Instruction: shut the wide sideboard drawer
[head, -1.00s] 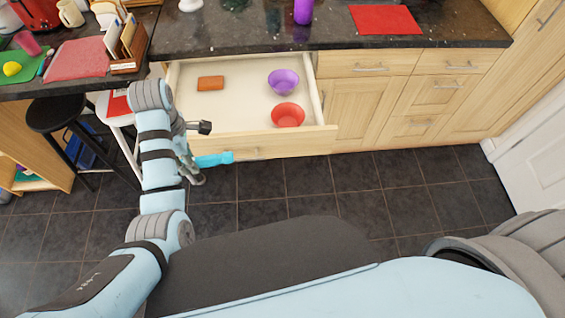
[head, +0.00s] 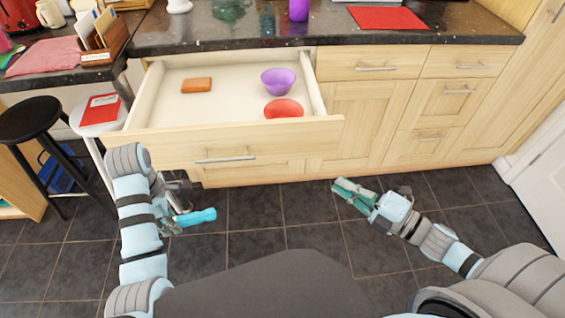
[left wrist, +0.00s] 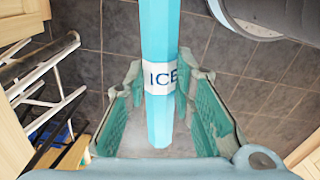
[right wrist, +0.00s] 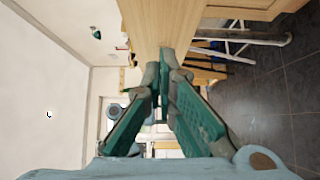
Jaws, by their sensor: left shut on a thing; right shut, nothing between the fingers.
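The wide drawer (head: 240,138) of the sideboard stands pulled out, with a bar handle (head: 225,158) on its front. Inside lie a brown block (head: 197,85), a purple bowl (head: 278,81) and a red bowl (head: 284,108). My left gripper (head: 178,218) is low in front of the drawer's left part, shut on a light blue tube (head: 200,216). In the left wrist view the tube (left wrist: 160,45) carries an "ICE" label. My right gripper (head: 345,190) is shut and empty, low in front of the cabinet, right of the drawer and apart from it.
The dark granite counter (head: 330,40) runs above the drawer. A white stool (head: 100,115) with a red item on it and a black stool (head: 30,118) stand at the left. Bare tiled floor (head: 270,210) lies in front. A white door (head: 535,190) is at the right.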

